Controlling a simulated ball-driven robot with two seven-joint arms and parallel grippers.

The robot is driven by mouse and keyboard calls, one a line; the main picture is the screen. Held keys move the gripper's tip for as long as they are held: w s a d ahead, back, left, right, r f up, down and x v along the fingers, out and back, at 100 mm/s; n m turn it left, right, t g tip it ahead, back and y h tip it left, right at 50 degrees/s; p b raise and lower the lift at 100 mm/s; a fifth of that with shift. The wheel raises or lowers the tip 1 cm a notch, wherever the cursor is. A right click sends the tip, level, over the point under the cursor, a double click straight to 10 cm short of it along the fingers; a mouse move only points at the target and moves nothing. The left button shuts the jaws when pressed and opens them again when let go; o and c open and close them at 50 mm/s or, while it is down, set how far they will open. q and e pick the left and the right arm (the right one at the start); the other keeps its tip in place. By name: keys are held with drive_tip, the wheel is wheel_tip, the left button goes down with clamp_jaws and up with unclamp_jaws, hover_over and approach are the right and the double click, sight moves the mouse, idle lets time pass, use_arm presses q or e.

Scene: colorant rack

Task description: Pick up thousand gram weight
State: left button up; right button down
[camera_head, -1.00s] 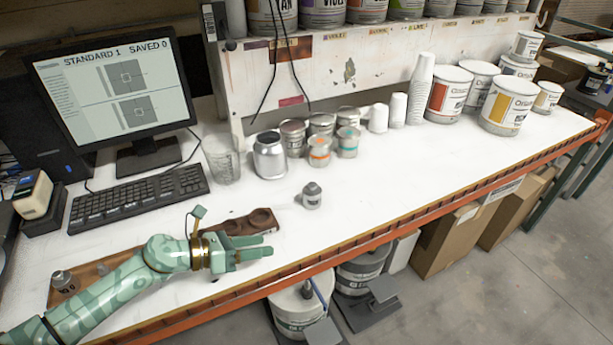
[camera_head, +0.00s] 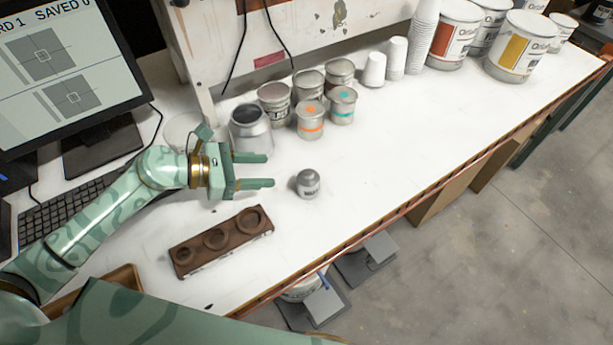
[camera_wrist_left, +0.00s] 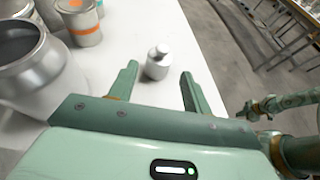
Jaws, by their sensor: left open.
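A small grey metal weight (camera_head: 307,183) with a knob on top stands upright on the white table; its label is too small to read. It also shows in the left wrist view (camera_wrist_left: 158,63), just beyond and between the fingertips. My left gripper (camera_head: 271,170) is open and empty, with its fingers pointing at the weight from the left. A gap shows between the fingertips and the weight. The left wrist view shows both fingers (camera_wrist_left: 159,76) spread apart.
A brown holder with round hollows (camera_head: 250,211) lies near the table's front edge. An open metal can (camera_head: 250,138) and several small paint cans (camera_head: 310,130) stand behind my gripper. A monitor (camera_head: 70,75) and keyboard (camera_head: 60,215) are left. The table right of the weight is clear.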

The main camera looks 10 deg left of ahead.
sight(307, 172)
use_arm(q)
drive_tip(key=x, duration=0.6)
drive_tip(key=shift+w+d+f, duration=0.1)
drive_tip(key=shift+w+d, duration=0.05)
drive_tip(key=x, duration=0.5)
drive_tip(key=shift+d+f, duration=0.2)
drive_tip(key=shift+d, duration=0.1)
clamp_jaws()
drive_tip(key=shift+r, duration=0.1)
